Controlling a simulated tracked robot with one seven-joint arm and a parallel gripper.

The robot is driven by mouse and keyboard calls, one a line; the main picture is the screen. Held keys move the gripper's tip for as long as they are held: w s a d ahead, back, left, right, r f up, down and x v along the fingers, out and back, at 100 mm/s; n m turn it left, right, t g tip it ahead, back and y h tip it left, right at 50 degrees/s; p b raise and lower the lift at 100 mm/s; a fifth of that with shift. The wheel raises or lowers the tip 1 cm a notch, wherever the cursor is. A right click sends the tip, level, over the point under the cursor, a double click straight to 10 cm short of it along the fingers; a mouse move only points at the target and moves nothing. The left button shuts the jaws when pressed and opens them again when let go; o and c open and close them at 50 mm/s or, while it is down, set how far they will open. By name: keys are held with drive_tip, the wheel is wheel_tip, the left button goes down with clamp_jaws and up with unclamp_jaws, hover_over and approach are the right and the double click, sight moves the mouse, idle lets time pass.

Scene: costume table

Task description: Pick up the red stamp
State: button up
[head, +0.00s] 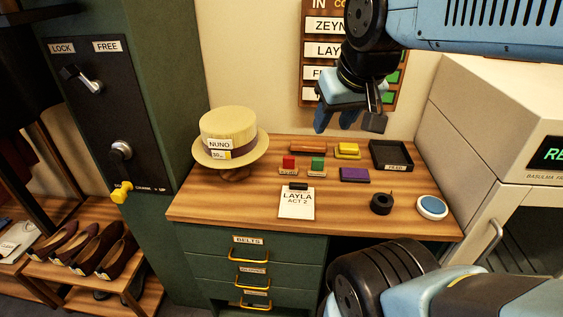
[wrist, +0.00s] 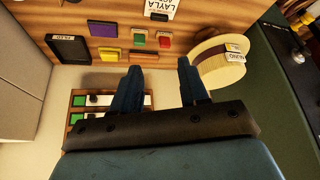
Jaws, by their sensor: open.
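The red stamp (head: 289,162) stands on the wooden table (head: 215,205), left of a green stamp (head: 318,164). A small pale label or base shows at its front. In the wrist view the red stamp (wrist: 165,39) appears beyond the fingertips, right of the green stamp (wrist: 139,40). My gripper (head: 347,122) is open and empty, raised above the back of the table near the wall board. In the wrist view its two fingers (wrist: 160,68) are spread apart with nothing between them.
Nearby are a brown block (head: 308,146), yellow block (head: 347,150), purple pad (head: 355,174), black tray (head: 391,156) and LAYLA card (head: 297,203). A straw hat (head: 230,122) stands left; black tape roll (head: 381,203) and blue-topped disc (head: 432,207) lie right. A pale machine (head: 500,130) bounds the right.

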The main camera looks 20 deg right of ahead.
drive_tip(key=o, duration=0.3)
drive_tip(key=shift+w, duration=0.3)
drive_tip(key=o, duration=0.6)
drive_tip(key=w+f+m+g, duration=0.1)
drive_tip(key=w, duration=0.5)
drive_tip(key=shift+w+f+g+y, duration=0.2)
drive_tip(key=shift+w+g+y, duration=0.1)
drive_tip(key=shift+y, duration=0.1)
drive_tip(key=shift+o, duration=0.2)
drive_tip(key=shift+m+g, duration=0.6)
drive_tip(key=shift+g, duration=0.1)
drive_tip(key=w+f, duration=0.1)
drive_tip(key=w, duration=0.2)
drive_tip(key=w+f, duration=0.1)
drive_tip(key=w, duration=0.1)
drive_tip(key=shift+w+d+f, duration=0.1)
drive_tip(key=shift+w+f, duration=0.1)
drive_tip(key=shift+f, duration=0.1)
drive_tip(key=m+g, duration=0.2)
drive_tip(key=g, duration=0.1)
hover_over(289, 157)
wheel_tip(289, 157, down, 11)
drive_tip(key=shift+h, duration=0.4)
wheel_tip(289, 157, down, 8)
drive_tip(key=shift+s+r, duration=0.1)
drive_tip(key=shift+s, duration=0.05)
drive_tip(key=shift+w+f, duration=0.2)
drive_tip(key=shift+f, duration=2.4)
